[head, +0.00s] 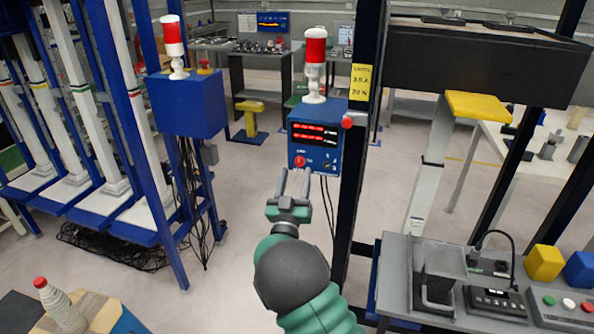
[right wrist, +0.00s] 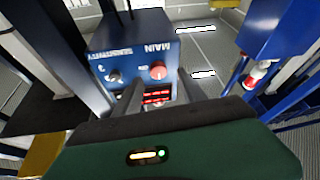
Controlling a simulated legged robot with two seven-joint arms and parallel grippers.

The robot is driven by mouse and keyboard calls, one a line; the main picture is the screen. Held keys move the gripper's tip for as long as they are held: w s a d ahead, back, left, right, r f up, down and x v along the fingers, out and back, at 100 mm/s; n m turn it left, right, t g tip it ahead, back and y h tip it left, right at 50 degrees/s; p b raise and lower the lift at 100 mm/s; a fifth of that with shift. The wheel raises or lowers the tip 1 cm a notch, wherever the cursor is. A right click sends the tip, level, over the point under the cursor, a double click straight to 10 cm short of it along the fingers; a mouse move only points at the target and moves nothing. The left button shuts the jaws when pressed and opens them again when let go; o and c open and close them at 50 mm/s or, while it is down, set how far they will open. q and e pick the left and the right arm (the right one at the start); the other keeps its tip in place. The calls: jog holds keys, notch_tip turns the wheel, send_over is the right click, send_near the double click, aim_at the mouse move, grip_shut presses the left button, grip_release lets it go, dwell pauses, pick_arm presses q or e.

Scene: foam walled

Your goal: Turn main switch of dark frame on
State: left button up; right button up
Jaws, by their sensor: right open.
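A blue control box (head: 317,135) with red lit displays is mounted on the dark frame (head: 356,150). Its red main switch (head: 299,160) is a round knob low on the front face. In the right wrist view the box shows upside down, with the red main switch (right wrist: 158,72) by the word MAIN and a smaller sensitivity knob (right wrist: 113,76) beside it. My right gripper (head: 294,177) is open and empty, its fingertips pointing at the main switch from just below and in front. In the right wrist view the fingers flank the switch. I cannot tell whether they touch it. My left gripper is not in view.
A red and white lamp (head: 315,60) stands on the box, and a yellow sign (head: 361,80) is on the post. A second blue box (head: 188,103) is on the blue frame at left. A grey bench (head: 400,275) with devices stands at lower right. Cables hang below both boxes.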

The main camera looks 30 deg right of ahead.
aim_at(299, 164)
jog(key=shift+x, duration=1.25)
jog(key=shift+w+d, duration=0.15)
jog(key=shift+d, duration=0.25)
jog(key=shift+c, duration=0.5)
jog(key=shift+a, duration=0.15)
grip_shut()
